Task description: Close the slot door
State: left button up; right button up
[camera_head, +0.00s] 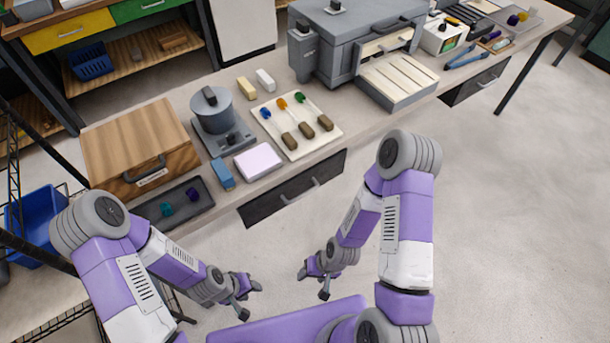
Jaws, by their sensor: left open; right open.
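A grey box-shaped furnace (340,35) stands at the back of the bench. Its front has a long slot opening (386,43) with a pale interior showing. A grey slot door with a bar handle (393,27) sits along the slot's upper edge and looks raised, leaving the slot uncovered. A grey-framed shelf with cream slats (400,78) lies in front of the slot. My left gripper (247,288) is open and empty, low in front of the bench. My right gripper (313,280) is open and empty to its right. Both are well away from the furnace.
A cream board (322,137) with several colored rods, a grey round pot (212,108), a wooden box (138,145) and a dark tray (172,207) occupy the bench's left part. Blue pliers (464,59) lie right of the furnace. The floor before the bench is clear.

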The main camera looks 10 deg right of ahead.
aim_at(376, 48)
jog(key=z, duration=2.35)
jog(key=i, duration=1.55)
jog(key=u, duration=1.55)
